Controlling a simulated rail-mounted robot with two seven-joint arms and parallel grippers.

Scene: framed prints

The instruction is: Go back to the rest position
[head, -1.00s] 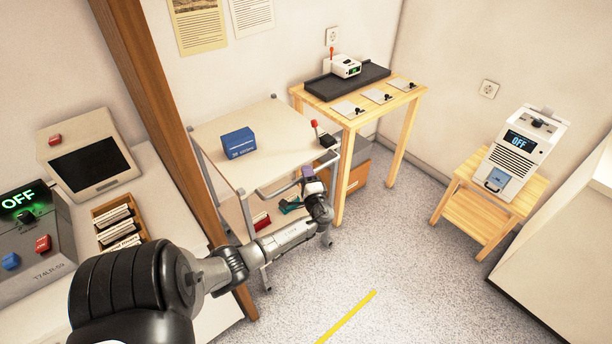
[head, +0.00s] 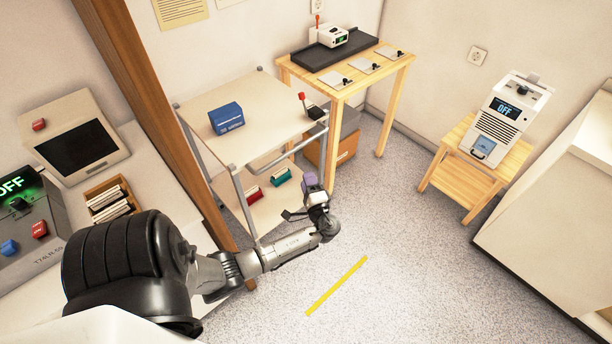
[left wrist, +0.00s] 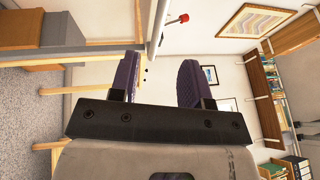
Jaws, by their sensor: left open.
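My left gripper (head: 311,182) is in front of the cart's right end, over the floor, with purple finger pads pointing up and away. In the left wrist view its two purple fingers (left wrist: 160,80) stand apart with nothing between them, so it is open and empty. My left arm comes in from the lower left and is stretched out. My right gripper is not in view.
The cart (head: 255,100) carries a blue box (head: 226,118) and a red-handled lever (head: 309,108). A wooden table (head: 330,72) stands behind. A wooden stool (head: 470,165) with a white device (head: 505,115) is at right. The floor (head: 400,260) between is clear.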

